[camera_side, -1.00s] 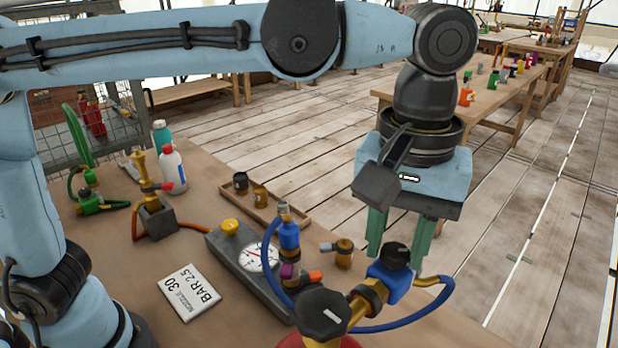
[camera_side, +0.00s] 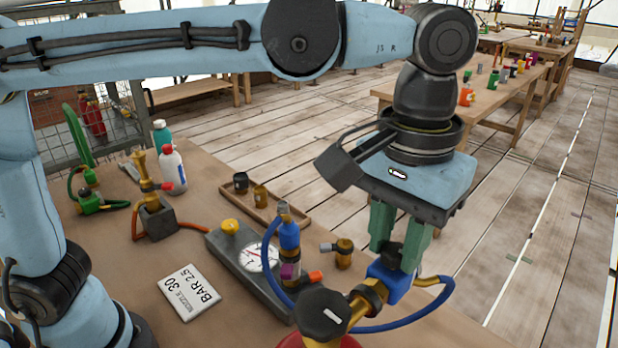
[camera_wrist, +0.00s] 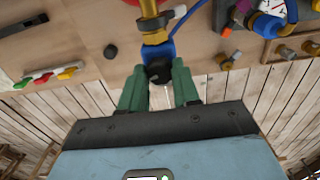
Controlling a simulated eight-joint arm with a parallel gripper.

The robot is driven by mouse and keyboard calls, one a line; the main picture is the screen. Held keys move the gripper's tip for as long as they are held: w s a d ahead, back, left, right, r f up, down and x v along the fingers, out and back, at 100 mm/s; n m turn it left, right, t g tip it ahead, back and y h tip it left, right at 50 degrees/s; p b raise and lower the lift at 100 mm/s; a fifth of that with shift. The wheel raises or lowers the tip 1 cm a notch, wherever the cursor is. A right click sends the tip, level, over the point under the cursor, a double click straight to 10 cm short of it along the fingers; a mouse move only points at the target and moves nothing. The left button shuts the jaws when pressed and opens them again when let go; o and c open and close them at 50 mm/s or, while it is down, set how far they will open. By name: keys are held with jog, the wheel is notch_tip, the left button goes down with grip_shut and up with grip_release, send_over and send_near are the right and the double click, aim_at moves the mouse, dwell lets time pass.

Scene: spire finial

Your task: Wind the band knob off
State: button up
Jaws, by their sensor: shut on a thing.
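The black knob (camera_side: 391,255) sits on top of a blue valve body (camera_side: 397,283) at the table's front right. It also shows between the fingertips in the wrist view (camera_wrist: 158,73). My gripper (camera_side: 400,256) points down with green fingers and is shut on this knob. The fingers hide part of the knob, so I cannot see a band on it. A second black knob (camera_side: 322,314), larger and with a pale mark on top, stands to the left on the same brass pipework (camera_side: 362,300), clear of my fingers.
A blue hose (camera_side: 420,317) loops around the valve. A gauge block (camera_side: 250,262), a small brass fitting (camera_side: 344,253) and a blue and purple fitting (camera_side: 289,240) stand to the left. Further left are a card (camera_side: 190,291), bottles (camera_side: 172,168) and a wooden tray (camera_side: 293,221).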

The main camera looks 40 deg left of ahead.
jog(key=m, duration=0.4)
jog(key=shift+m, duration=0.3)
jog(key=m, duration=1.4)
jog(key=shift+m, duration=0.3)
jog(key=m, duration=0.9)
jog(key=shift+m, duration=0.4)
jog(key=m, duration=0.4)
jog(key=shift+m, duration=0.3)
jog(key=m, duration=0.5)
